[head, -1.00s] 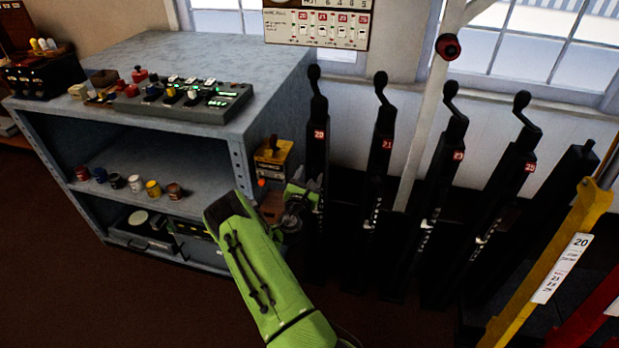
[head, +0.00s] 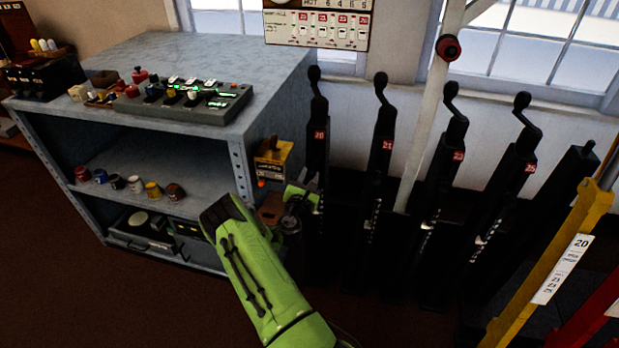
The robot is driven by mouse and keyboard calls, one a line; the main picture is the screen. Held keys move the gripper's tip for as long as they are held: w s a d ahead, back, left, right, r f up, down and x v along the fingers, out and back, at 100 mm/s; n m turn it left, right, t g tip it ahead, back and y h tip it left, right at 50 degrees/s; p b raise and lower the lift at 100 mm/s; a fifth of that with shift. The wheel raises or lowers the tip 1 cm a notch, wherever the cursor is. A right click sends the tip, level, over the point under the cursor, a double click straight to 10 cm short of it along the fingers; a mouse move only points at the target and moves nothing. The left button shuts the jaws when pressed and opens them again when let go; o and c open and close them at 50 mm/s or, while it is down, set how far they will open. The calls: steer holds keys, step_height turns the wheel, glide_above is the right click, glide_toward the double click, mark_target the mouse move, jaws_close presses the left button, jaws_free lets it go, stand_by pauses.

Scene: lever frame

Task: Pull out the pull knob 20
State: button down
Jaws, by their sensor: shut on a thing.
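The black lever post with the red label 20 (head: 319,134) stands upright, first from the left in the row of levers. My gripper (head: 311,190) is low at the front left of this post, at the end of my green arm. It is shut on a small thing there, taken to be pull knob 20. The knob itself cannot be made out, as the gripper and dark shadow hide it.
A grey shelf unit (head: 240,160) stands close on the left, with a yellow box (head: 272,153) on its side just above my gripper. Lever posts 21 (head: 383,145) and 23 (head: 455,157) stand to the right. Open floor (head: 120,290) lies front left.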

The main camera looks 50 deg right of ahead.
steer(key=shift+f, duration=0.2)
steer(key=c, duration=0.8)
jaws_free()
steer(key=shift+a+r, duration=0.15)
steer(key=p+v, duration=0.1)
steer(key=v, duration=1.4)
steer(key=shift+s+a+p, duration=0.25)
steer(key=shift+a+p, duration=0.1)
steer(key=shift+p, duration=0.05)
